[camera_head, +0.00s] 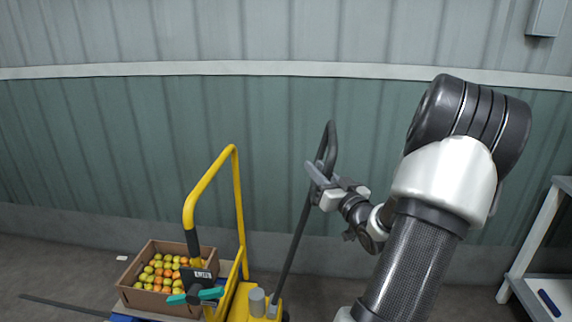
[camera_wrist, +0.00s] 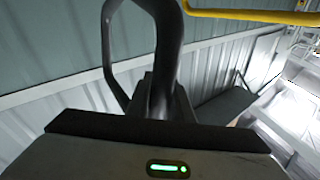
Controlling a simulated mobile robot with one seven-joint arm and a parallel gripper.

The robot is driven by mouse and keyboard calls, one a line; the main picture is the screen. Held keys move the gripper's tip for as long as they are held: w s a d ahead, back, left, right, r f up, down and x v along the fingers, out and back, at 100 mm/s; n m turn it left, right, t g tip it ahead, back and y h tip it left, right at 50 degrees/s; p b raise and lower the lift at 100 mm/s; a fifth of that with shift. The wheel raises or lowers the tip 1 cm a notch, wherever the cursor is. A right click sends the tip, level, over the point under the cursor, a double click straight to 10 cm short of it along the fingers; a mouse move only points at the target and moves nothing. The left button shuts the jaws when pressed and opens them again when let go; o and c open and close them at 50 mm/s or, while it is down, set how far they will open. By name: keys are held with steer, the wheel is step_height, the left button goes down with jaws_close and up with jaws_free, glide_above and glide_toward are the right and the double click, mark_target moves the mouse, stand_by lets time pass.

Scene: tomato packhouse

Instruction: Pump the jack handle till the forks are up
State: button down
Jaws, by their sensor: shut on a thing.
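The yellow pallet jack (camera_head: 238,300) stands at the lower middle of the head view, with a yellow hoop frame (camera_head: 239,190). Its dark jack handle (camera_head: 296,235) rises from the base, leans to the right and ends in a loop grip (camera_head: 331,140). My gripper (camera_head: 322,178) is shut on the handle just below the loop. In the wrist view the dark handle (camera_wrist: 168,60) runs up from my gripper's jaws (camera_wrist: 160,125), and the loop is in front of the wall. The forks are mostly hidden, so their height cannot be told.
A cardboard box (camera_head: 160,300) of red and green tomatoes stands left of the yellow frame. A teal-handled item (camera_head: 205,294) is on the frame. A white-legged table (camera_head: 530,240) stands at the right. The ribbed wall (camera_head: 100,130) is close behind the handle.

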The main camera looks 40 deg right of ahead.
steer(key=s+d+f+m+b, duration=0.1)
steer(key=s+d+f, duration=0.2)
steer(key=s+d, duration=0.4)
steer(key=shift+s+d+m+t+h, duration=0.2)
steer(key=shift+s+m+t+h, duration=0.15)
steer(key=shift+s, duration=0.35)
steer(key=c, duration=1.6)
jaws_free()
steer(key=shift+o, duration=0.2)
steer(key=shift+a+f, duration=0.1)
steer(key=p+v, duration=0.1)
steer(key=v, duration=1.6)
steer(key=shift+s, duration=0.25)
